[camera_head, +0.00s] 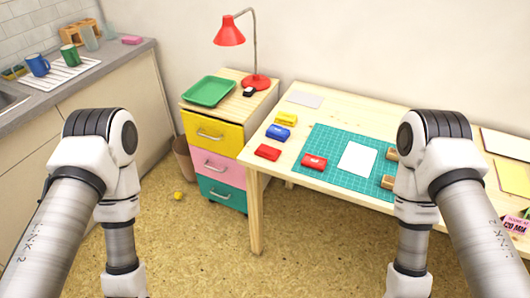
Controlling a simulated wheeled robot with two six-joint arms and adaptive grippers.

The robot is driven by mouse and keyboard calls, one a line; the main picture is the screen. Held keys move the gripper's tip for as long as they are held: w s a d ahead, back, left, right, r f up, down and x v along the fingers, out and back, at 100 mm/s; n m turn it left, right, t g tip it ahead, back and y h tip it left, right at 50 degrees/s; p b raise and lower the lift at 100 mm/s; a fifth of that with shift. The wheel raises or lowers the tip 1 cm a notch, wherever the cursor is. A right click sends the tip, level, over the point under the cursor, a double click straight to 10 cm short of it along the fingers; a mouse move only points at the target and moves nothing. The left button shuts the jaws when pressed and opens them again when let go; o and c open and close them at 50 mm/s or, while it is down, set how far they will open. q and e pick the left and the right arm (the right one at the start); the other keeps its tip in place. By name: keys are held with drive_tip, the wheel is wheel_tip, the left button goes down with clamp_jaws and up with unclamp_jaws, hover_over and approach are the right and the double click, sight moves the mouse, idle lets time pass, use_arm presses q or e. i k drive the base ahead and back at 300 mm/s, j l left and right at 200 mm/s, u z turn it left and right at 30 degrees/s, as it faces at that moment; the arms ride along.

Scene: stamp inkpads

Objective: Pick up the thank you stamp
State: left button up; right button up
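Two light brown wooden pieces that look like stamps lie at the right of the green cutting mat (327,139): a far stamp (392,153) and a near stamp (388,182). My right arm partly covers them. No wording on them can be read, so I cannot tell which is the thank you stamp. A white card (357,159) lies on the mat, with a red inkpad (314,162) left of it. Both my arms hang down in front of the table, and their grippers are below the picture's edge.
Yellow (286,118), blue (278,132) and red (267,152) inkpads line the table's left side. A drawer unit (214,162) with a green tray (209,91) and red lamp (230,32) stands left. Papers (513,177) lie at right. A yellow ball (178,196) is on the floor.

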sight(388, 181)
drive_tip(key=z, duration=1.05)
